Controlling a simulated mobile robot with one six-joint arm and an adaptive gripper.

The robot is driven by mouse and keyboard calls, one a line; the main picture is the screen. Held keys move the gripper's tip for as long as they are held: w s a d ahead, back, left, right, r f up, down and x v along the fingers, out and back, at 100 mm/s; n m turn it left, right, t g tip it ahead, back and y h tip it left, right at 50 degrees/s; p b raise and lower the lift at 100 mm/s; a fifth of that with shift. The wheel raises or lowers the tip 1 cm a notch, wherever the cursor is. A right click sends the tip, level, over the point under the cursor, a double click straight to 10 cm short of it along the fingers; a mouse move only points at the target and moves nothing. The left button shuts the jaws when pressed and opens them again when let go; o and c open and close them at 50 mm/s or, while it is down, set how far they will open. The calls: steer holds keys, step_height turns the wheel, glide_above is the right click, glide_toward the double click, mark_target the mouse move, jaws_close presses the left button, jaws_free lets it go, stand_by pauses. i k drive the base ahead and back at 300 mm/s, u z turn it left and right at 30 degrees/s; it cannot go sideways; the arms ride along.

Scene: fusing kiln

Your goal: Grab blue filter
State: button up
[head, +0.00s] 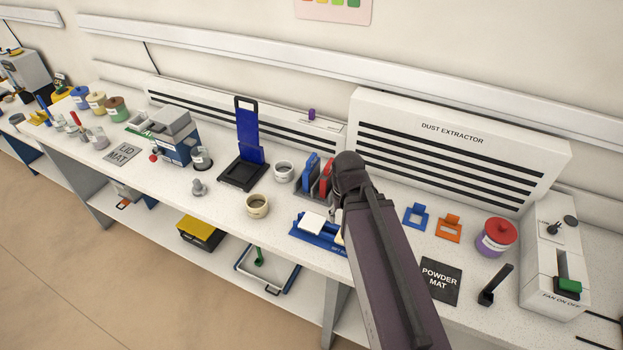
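Two blue things could be the filter, and I cannot tell which. One is an upright blue piece (309,170) in a dark rack, left of the end of my arm. A similar red piece (325,179) stands beside it, partly hidden by my arm. The other is a small flat blue frame with a square opening (416,216), lying on the bench right of my arm. A matching orange frame (449,227) lies right of it. My arm reaches up from the bottom over the bench. My gripper's fingers do not show.
A purple jar with a red lid (494,238), a black powder mat (440,281) and a fan switch box (556,260) are at the right. A white ring-shaped pot (284,172), a cream pot (257,206) and a blue tray (319,232) stand near the rack.

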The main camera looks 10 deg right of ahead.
mark_target(312, 173)
steer(key=u, duration=0.5)
steer(key=k, duration=1.35)
steer(key=u, duration=0.65)
steer(key=i, duration=0.75)
steer(key=z, duration=0.05)
